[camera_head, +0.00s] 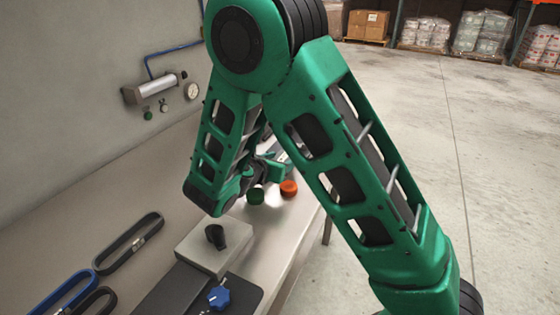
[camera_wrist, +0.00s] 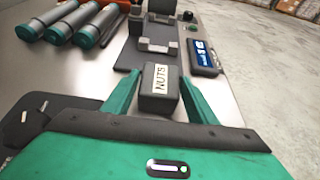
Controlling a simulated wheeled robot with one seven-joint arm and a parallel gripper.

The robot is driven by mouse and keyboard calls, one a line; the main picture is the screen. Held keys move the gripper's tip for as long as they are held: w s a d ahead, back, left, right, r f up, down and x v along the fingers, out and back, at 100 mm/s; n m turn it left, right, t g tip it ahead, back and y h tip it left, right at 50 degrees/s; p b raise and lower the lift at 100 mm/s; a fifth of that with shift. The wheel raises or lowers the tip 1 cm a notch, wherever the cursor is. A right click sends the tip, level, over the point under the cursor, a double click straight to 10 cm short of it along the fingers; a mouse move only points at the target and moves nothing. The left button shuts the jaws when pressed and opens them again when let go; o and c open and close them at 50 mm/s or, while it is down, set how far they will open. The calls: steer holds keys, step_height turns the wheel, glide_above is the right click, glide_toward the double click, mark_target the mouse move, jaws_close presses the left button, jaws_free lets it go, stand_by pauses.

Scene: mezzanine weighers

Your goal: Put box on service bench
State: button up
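In the wrist view, a dark grey box (camera_wrist: 158,103) with a white label reading "NUTS" is between the two green fingers of my gripper (camera_wrist: 160,76). One finger lies along each side of it, and the tips come close to its sides. I cannot tell whether they press on it or whether the box is lifted. A pale bench (camera_wrist: 80,75) lies below. In the head view my gripper (camera_head: 268,168) is low over the far part of the bench (camera_head: 180,150), largely hidden behind my arm. The box cannot be made out there.
Several grey tubes with teal ends (camera_wrist: 62,22) lie at the upper left. A device with a blue display (camera_wrist: 202,55) stands right of the box. A grey block (camera_head: 214,248), belts (camera_head: 130,243), and green and orange knobs (camera_head: 288,187) are on the bench. Open floor lies right.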

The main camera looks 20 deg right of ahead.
steer(key=shift+o, duration=0.7)
